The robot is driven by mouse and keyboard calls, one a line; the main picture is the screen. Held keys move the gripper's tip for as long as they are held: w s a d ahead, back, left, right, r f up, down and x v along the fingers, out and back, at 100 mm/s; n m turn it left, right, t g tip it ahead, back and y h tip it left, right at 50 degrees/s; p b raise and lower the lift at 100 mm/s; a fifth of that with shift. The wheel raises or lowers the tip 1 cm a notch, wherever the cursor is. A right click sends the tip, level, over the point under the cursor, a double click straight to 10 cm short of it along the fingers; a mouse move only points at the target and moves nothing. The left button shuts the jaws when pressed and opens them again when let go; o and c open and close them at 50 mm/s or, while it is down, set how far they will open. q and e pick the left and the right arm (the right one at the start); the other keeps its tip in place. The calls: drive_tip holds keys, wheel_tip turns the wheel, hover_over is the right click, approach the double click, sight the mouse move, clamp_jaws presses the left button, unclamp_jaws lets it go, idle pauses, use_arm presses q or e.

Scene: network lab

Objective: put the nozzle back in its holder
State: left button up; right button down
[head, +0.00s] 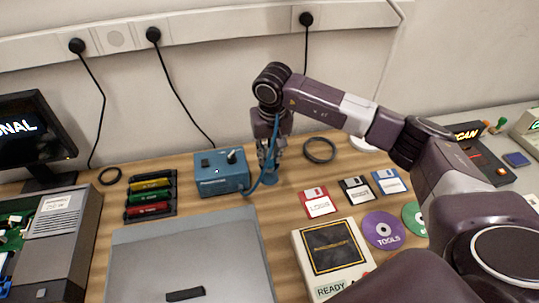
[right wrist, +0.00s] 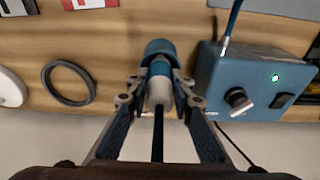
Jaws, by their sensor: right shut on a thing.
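My right gripper (head: 268,152) points down beside the blue station box (head: 221,171). In the right wrist view the right gripper (right wrist: 160,85) is shut on the nozzle (right wrist: 160,88), a white and blue cylinder with a dark rod running toward the camera. A round blue holder (head: 269,179) stands on the table under the gripper. In the right wrist view the holder (right wrist: 159,48) is just past the fingertips, in line with the nozzle. I cannot tell whether the nozzle is inside it or just above. A blue hose (head: 261,181) loops near the gripper. My left gripper is not in view.
A black ring (head: 320,151) lies right of the holder. Floppy disks (head: 318,202), discs (head: 383,230) and a boxed unit (head: 333,252) lie nearer. A grey laptop (head: 189,260) and a dark rack (head: 150,196) are to the left. The wall is close behind.

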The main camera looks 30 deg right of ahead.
drive_tip(key=shift+f+b, duration=0.3)
drive_tip(key=c, duration=1.6)
unclamp_jaws()
drive_tip(key=shift+o, duration=1.1)
drive_tip(key=shift+r+p, duration=2.25)
drive_tip(key=shift+r, duration=1.8)
drive_tip(key=shift+s+f, duration=0.1)
